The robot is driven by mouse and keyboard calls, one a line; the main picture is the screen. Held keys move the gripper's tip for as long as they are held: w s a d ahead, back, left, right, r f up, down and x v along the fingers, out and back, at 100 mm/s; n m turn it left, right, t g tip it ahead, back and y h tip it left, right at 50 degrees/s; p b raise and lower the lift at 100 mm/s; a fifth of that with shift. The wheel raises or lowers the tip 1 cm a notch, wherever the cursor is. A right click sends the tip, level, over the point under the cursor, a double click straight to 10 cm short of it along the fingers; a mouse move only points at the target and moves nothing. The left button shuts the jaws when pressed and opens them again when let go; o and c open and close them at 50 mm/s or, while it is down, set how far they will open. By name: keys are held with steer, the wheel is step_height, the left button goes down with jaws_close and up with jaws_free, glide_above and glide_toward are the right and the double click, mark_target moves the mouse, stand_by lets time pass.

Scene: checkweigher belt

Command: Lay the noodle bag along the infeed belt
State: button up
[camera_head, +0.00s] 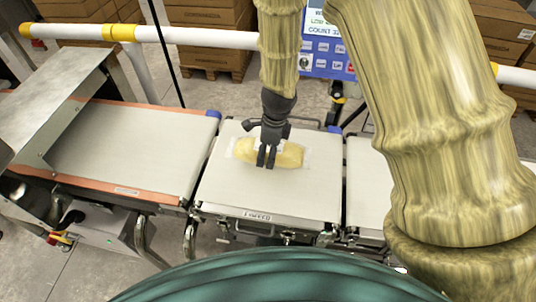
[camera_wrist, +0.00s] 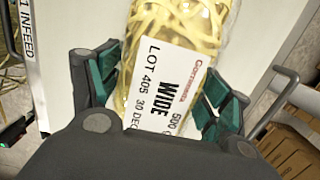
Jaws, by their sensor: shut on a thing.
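The noodle bag (camera_head: 290,154) is clear with yellow noodles and pale ends. In the head view it lies lengthwise left to right over the middle belt section (camera_head: 285,196), whose front label appears to read INFEED. My gripper (camera_head: 266,160) points down and is shut on the bag's middle. Whether the bag touches the belt or hangs just above it, I cannot tell. In the wrist view the bag (camera_wrist: 190,25) sits between the green finger pads, with its white WIDE label (camera_wrist: 165,85) facing the camera. Its far end is cut off by the frame.
A left belt section (camera_head: 130,145) with orange edges leads under a metal hood (camera_head: 50,95). Another section (camera_head: 367,185) is at the right, partly behind my arm. A white and yellow rail (camera_head: 190,36), a blue control panel (camera_head: 322,55) and stacked cartons (camera_head: 205,15) stand behind.

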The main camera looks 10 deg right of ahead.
steer(key=shift+f+p, duration=0.3)
steer(key=shift+f, duration=1.2)
steer(key=shift+f, duration=0.15)
steer(key=o, duration=1.4)
steer(key=r+p, duration=0.3)
steer(key=r, duration=0.1)
steer(key=d+r+p, duration=0.1)
steer(key=r+p, duration=0.7)
steer(key=shift+s+d+r, duration=0.1)
steer(key=shift+s+d, duration=0.1)
steer(key=shift+s, duration=0.1)
